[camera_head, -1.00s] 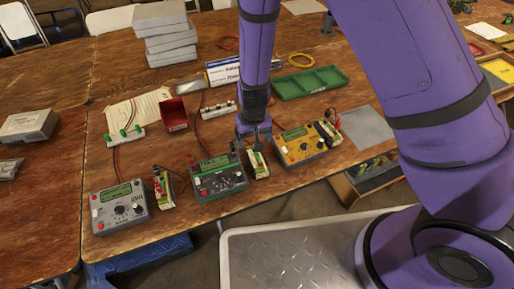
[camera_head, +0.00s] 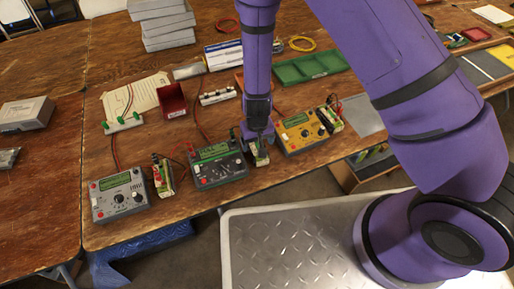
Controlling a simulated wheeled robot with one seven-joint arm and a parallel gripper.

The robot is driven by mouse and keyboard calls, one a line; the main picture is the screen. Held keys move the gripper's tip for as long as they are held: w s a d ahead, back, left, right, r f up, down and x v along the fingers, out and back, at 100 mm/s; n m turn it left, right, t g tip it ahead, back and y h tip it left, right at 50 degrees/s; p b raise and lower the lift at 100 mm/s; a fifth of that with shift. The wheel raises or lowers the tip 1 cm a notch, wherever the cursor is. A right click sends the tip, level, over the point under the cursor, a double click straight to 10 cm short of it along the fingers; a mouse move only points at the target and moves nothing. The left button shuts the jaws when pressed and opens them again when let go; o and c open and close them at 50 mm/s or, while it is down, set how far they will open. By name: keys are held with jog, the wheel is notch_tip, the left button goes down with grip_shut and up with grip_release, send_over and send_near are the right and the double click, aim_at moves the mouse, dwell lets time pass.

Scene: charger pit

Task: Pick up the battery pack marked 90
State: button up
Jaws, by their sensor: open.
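Three small battery packs stand by the chargers on the wooden table: a left pack (camera_head: 163,178), a middle pack (camera_head: 262,159) and a right pack (camera_head: 331,118). Their markings are too small to read, so I cannot tell which is 90. My gripper (camera_head: 258,148) points down at the middle pack, between the green charger (camera_head: 219,167) and the yellow charger (camera_head: 300,132). It is open. It covers the pack's upper part, and I cannot tell whether the fingers touch it.
A grey charger (camera_head: 121,196) stands at the left. Leads run behind the chargers. A red bin (camera_head: 172,100), a green tray (camera_head: 310,67) and stacked grey boxes (camera_head: 162,22) stand farther back. The table's left part is mostly clear.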

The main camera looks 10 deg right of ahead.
jog(key=shift+f, duration=1.35)
jog(key=c, duration=1.4)
jog(key=shift+c, duration=0.2)
jog(key=shift+r, duration=0.15)
